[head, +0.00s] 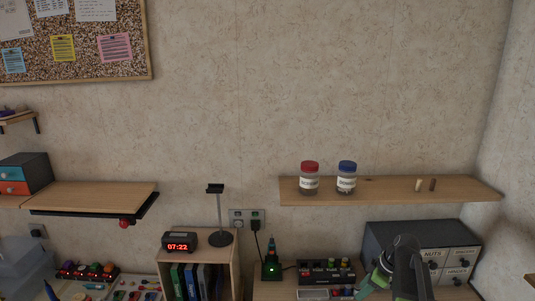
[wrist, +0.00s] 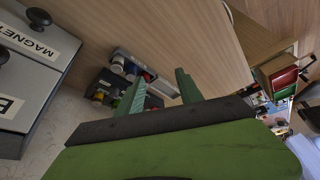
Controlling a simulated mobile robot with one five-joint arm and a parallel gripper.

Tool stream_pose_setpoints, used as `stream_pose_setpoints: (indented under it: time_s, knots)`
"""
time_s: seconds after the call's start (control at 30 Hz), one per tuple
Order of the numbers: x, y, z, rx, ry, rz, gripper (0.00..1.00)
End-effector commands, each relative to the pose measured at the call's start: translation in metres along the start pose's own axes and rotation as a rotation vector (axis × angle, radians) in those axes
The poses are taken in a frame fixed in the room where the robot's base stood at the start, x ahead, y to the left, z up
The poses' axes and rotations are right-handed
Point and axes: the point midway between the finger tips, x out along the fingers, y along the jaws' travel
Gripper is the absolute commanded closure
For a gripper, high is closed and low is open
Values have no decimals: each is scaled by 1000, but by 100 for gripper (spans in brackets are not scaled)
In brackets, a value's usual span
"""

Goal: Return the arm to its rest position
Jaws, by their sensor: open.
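My gripper shows in the wrist view (wrist: 160,92) with its two green fingers apart and nothing between them. Past the fingertips lie a wooden desk surface and a small dark rack with colored items. In the head view my dark and green arm is at the bottom right, in front of the grey drawer cabinet (head: 430,240). The arm's lower part runs out of the frame, and one green part reaches down and left towards the desk.
A wooden shelf (head: 390,190) holds a red-lidded jar (head: 309,178), a blue-lidded jar (head: 346,177) and two small pegs. Below are a dark rack (head: 326,271), a charger with a green light (head: 271,267), a clock (head: 179,243) and a black stand (head: 219,218).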

Motion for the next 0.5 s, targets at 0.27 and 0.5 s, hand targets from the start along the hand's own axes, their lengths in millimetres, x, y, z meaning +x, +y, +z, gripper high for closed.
stream_pose_setpoints:
  time_s: [0.27, 0.5]
  knots:
    - [23, -26, -47, -87, -7, -34, 57]
    - [51, -88, -91, -114, -91, -70, 57]
